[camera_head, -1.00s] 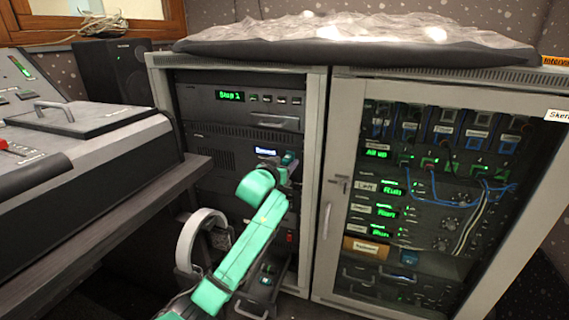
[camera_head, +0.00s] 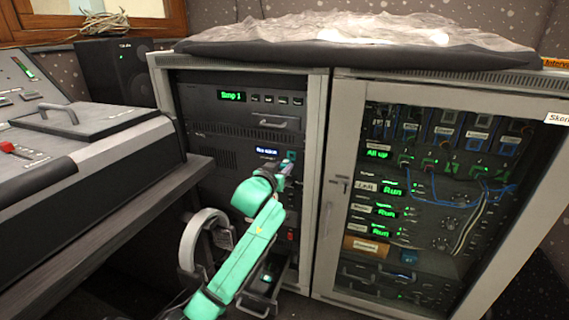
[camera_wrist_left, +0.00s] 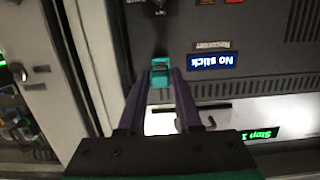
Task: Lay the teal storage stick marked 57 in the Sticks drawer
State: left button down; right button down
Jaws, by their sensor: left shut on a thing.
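My left gripper (camera_head: 286,167) comes in from the left on a teal arm, in front of the left rack. In the left wrist view its fingers (camera_wrist_left: 161,84) are shut on a small teal stick (camera_wrist_left: 160,70). The marking 57 cannot be read. The recorder display (camera_wrist_left: 222,61) reads "No stick", upside down in that view. My right gripper is out of view.
A glass-doored cabinet (camera_head: 329,230) stands right of the rack (camera_head: 160,90). A console desk (camera_head: 90,150) is at the left. A pale ring-shaped part (camera_head: 190,240) sits beside my arm. A crumpled cover (camera_head: 350,35) lies on top.

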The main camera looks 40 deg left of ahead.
pick_arm(q)
jog(key=shift+v, duration=0.85)
jog(key=shift+f, duration=0.1)
